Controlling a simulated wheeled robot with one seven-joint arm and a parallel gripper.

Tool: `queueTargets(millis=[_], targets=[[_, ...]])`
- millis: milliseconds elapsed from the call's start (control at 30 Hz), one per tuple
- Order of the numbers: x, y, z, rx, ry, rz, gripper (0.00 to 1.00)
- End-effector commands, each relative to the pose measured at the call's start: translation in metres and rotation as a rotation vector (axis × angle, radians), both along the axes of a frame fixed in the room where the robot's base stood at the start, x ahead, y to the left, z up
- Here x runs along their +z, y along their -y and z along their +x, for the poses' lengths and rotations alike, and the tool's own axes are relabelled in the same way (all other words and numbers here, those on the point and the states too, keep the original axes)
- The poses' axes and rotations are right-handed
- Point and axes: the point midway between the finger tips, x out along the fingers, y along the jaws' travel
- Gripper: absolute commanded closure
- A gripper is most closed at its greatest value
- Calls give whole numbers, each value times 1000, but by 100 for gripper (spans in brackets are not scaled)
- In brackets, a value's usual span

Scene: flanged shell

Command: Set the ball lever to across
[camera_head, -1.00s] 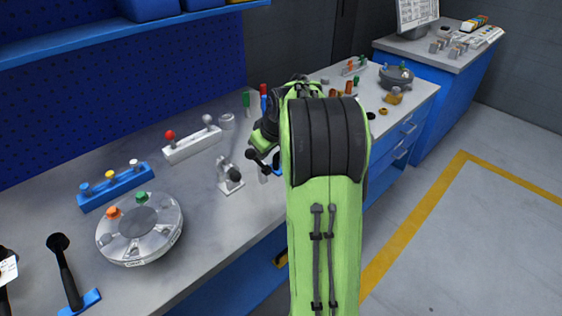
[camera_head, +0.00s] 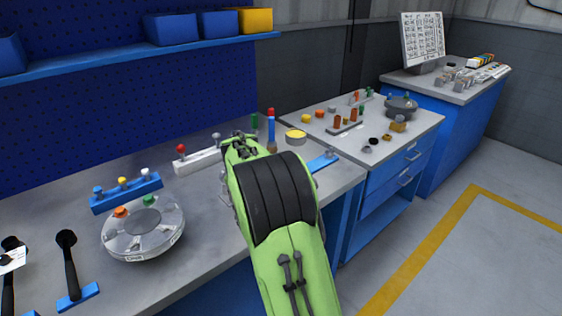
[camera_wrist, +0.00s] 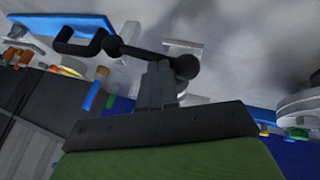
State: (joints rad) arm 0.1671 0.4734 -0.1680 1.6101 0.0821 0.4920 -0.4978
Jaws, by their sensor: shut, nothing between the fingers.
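In the wrist view the ball lever (camera_wrist: 186,67) is a dark rod with a round ball at its right end and a thicker knob at its left end. A pale grey mount (camera_wrist: 184,45) shows just beyond the ball. My gripper (camera_wrist: 158,68) is shut and empty, with its fingertips at the rod just left of the ball. I cannot tell whether they touch it. In the head view my arm hides the gripper and almost all of the lever.
A round grey housing (camera_head: 143,228) with coloured knobs and a blue switch block (camera_head: 126,192) stand left of my arm. A white block with a red-knobbed lever (camera_head: 195,160) is behind. A blue plate (camera_head: 323,161) lies to the right. Black-handled levers (camera_head: 70,262) stand front left.

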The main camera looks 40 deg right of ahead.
Motion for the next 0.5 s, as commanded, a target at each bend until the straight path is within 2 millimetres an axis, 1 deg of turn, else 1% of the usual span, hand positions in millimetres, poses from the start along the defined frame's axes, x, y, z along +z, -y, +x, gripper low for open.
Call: queueTargets(millis=[200, 500], targets=[[-9, -4, 0, 1, -5, 2, 100], [-15, -7, -2, 3, -16, 7, 100]])
